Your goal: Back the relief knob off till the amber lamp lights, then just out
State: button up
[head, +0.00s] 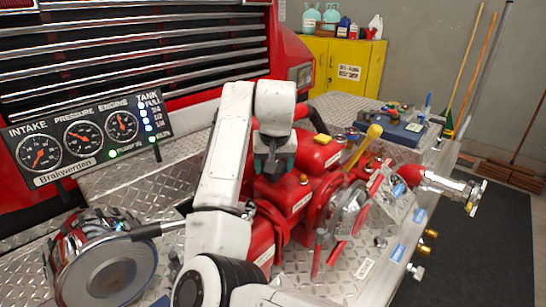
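My gripper (274,168) points down over the red pump body (297,195), with dark, teal-edged fingers. Its tips are small here, and I cannot tell whether they are open, shut or touching anything. The relief knob cannot be picked out with certainty; my gripper and arm hide part of the pump top. A small amber dome (304,179), possibly the lamp, sits on the red housing just right of the gripper; I cannot tell whether it is lit. The gauge panel (88,138) at left has three dials, green lights and a lit tank column.
A yellow-ended lever (363,145) rises right of my gripper, near red handles and a metal outlet (452,188). A blue-grey toolbox (391,130) stands behind on the tread-plate bumper. A large chrome cylinder (100,262) is front left. The dark floor mat (490,245) at right is clear.

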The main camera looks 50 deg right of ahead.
jog(key=shift+r+n+p, duration=0.15)
jog(key=shift+n+p, duration=0.4)
jog(key=shift+n, duration=0.05)
jog(key=o, duration=1)
jog(key=v, duration=1)
jog(key=shift+s+d+r+b, duration=0.1)
jog(key=shift+s+r+b, duration=0.1)
jog(key=shift+s+b, duration=0.15)
jog(key=shift+f, duration=0.1)
